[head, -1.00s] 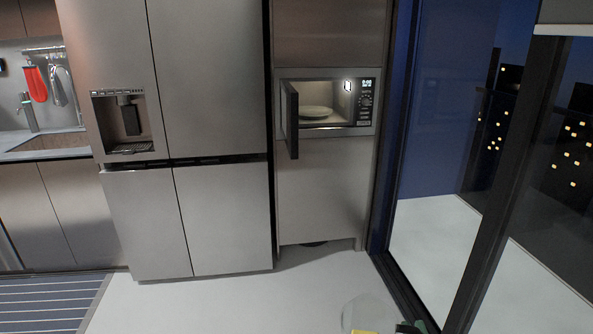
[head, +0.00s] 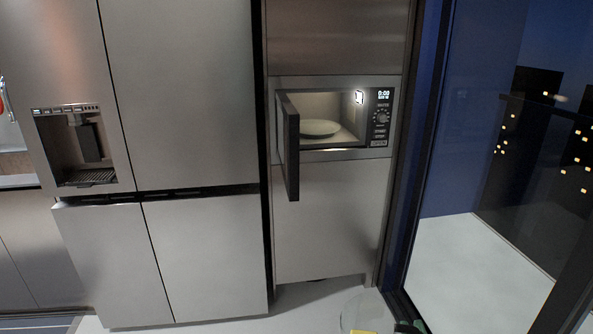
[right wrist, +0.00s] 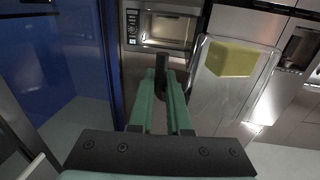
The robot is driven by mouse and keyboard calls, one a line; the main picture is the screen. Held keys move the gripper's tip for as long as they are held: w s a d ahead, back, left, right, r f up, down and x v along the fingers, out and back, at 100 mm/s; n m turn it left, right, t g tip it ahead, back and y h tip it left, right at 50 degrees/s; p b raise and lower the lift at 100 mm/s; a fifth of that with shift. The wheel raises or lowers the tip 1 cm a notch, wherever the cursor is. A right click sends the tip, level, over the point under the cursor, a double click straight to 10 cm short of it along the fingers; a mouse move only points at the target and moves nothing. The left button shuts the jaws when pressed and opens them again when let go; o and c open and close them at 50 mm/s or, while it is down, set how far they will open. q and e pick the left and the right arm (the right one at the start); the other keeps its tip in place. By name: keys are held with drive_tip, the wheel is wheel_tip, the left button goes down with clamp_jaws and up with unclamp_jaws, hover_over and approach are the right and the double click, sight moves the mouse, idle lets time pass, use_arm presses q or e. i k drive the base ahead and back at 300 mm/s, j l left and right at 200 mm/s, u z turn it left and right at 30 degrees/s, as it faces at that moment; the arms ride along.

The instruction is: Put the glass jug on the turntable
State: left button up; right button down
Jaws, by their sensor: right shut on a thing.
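The glass jug (head: 358,309) is clear and shows at the bottom edge of the head view, mostly cut off. In the right wrist view it (right wrist: 232,92) is to the right of the fingers, with a yellow block-like patch inside. My right gripper (head: 404,326), green and dark, is partly in the head view; its fingers (right wrist: 163,78) are shut on the jug, though the exact grip spot is hard to make out. The turntable (head: 318,128) is a pale round plate inside the lit, open microwave (head: 333,148), with nothing on it. My left gripper is not in view.
The microwave door (head: 290,148) stands open on the left, sticking out toward me. A steel fridge (head: 190,100) is to the left. A dark-framed window (head: 420,150) is at the right. The floor below the microwave is clear.

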sight(320, 127)
drive_tip(key=i+u, duration=0.1)
drive_tip(key=i, duration=0.4)
drive_tip(key=i+l+u, duration=0.15)
drive_tip(key=i, duration=0.3)
drive_tip(key=i+l+u, duration=0.1)
drive_tip(key=i, duration=0.4)
